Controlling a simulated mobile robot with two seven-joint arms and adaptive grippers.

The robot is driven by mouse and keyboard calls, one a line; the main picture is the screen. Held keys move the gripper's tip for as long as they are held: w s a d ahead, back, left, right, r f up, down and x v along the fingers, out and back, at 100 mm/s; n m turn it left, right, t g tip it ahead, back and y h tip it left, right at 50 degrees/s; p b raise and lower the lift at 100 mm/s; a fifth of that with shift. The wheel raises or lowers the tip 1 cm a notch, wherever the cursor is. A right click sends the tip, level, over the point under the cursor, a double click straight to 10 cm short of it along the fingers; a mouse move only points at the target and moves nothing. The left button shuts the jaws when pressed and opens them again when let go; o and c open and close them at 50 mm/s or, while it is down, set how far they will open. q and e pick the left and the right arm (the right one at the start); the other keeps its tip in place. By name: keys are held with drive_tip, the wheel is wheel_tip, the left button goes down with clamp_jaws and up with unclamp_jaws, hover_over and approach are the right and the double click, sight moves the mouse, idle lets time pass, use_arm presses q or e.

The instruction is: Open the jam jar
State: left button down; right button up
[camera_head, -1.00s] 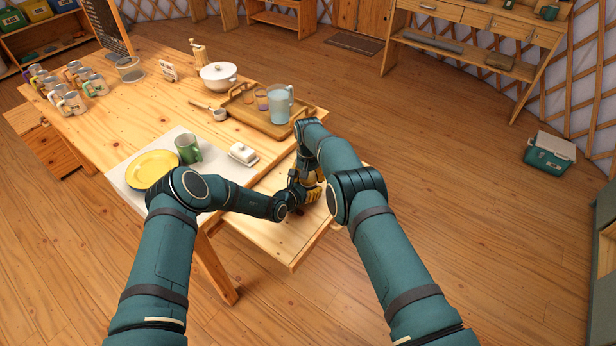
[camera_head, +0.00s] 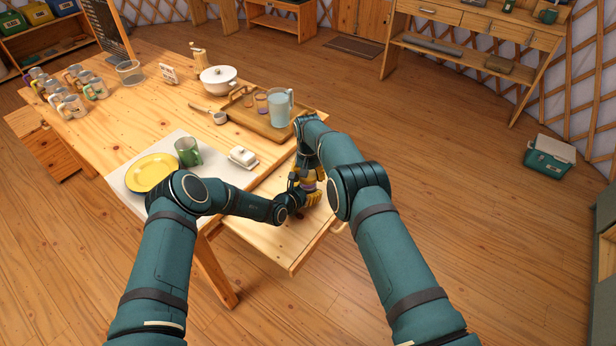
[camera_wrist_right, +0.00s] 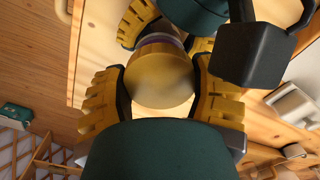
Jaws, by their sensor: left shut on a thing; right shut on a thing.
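The jam jar is mostly hidden between my two grippers above the pull-out board at the table's near right. In the right wrist view its round gold lid (camera_wrist_right: 162,88) faces the camera, and a purple band of the jar (camera_wrist_right: 158,40) shows behind it. My right gripper (camera_wrist_right: 160,76) has its yellow fingers shut on the lid from both sides. My left gripper (camera_head: 312,196) is shut on the jar body below; its yellow fingers also show behind the lid in the right wrist view (camera_wrist_right: 135,22). I cannot tell whether the lid is loose.
The pull-out board (camera_head: 262,236) is mostly bare. Behind it are a butter dish (camera_head: 242,157), a green mug (camera_head: 188,152), a yellow plate (camera_head: 152,172) and a wooden tray (camera_head: 262,124) with a blue pitcher (camera_head: 279,106). Several mugs stand at the table's far left.

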drive_tip(key=shift+r, duration=0.1)
drive_tip(key=shift+r, duration=1.95)
use_arm(q)
drive_tip(key=shift+c, duration=0.2)
unclamp_jaws()
